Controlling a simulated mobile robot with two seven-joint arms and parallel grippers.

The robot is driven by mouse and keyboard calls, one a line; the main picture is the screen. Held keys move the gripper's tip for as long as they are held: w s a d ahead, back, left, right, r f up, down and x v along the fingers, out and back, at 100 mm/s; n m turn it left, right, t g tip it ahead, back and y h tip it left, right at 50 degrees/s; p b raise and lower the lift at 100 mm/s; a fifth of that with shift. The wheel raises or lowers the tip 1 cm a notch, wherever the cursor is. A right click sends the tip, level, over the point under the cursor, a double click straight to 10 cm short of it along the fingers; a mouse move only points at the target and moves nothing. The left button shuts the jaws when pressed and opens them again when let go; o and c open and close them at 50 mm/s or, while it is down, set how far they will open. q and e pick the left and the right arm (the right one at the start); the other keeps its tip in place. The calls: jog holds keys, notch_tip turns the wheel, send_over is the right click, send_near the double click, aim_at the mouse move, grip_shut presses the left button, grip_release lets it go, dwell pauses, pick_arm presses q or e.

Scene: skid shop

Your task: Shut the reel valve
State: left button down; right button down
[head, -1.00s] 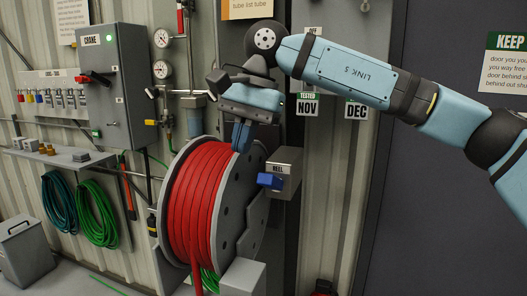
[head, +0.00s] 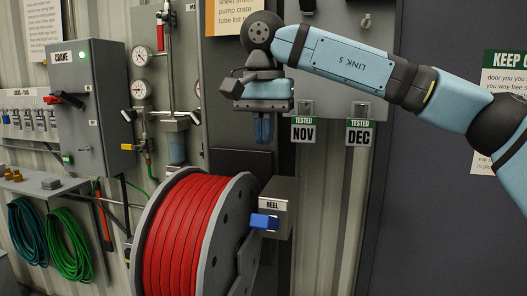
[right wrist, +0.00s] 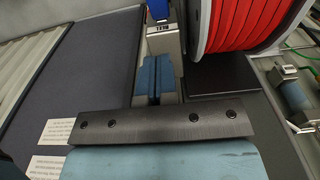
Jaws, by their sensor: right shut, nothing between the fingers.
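The reel valve is a grey box labelled REEL (head: 277,205) with a blue handle (head: 264,221) on its front, to the right of the red hose reel (head: 180,235). The handle sticks out to the left of the box's face. My right gripper (head: 263,138) points down above the box, clear of it, with its fingers together and empty. In the right wrist view the closed blue fingers (right wrist: 155,80) show below the blue handle (right wrist: 158,10) and the grey box (right wrist: 163,42). The left gripper does not show.
The reel's large grey flange (head: 240,215) stands close to the left of the valve. A grey CRANE box (head: 92,100), gauges (head: 140,89) and pipes are further left. TESTED tags NOV (head: 304,130) and DEC (head: 359,132) hang to the right of my gripper.

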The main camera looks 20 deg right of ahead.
aim_at(266, 222)
notch_tip(266, 222, down, 8)
jog(key=shift+d+f+p, duration=0.15)
jog(key=shift+f+p, duration=0.1)
jog(key=shift+p, duration=0.85)
jog(key=shift+s+a+f+p, duration=0.2)
jog(key=shift+s+f+p, duration=0.05)
jog(key=shift+f, duration=0.3)
jog(key=shift+s+a+f+p, duration=0.2)
jog(key=shift+s+f, duration=0.05)
jog(key=shift+f, duration=0.25)
jog(key=shift+s+a+f, duration=0.2)
jog(key=shift+s+f, duration=0.1)
jog(key=shift+f, duration=0.25)
jog(key=shift+f, duration=0.15)
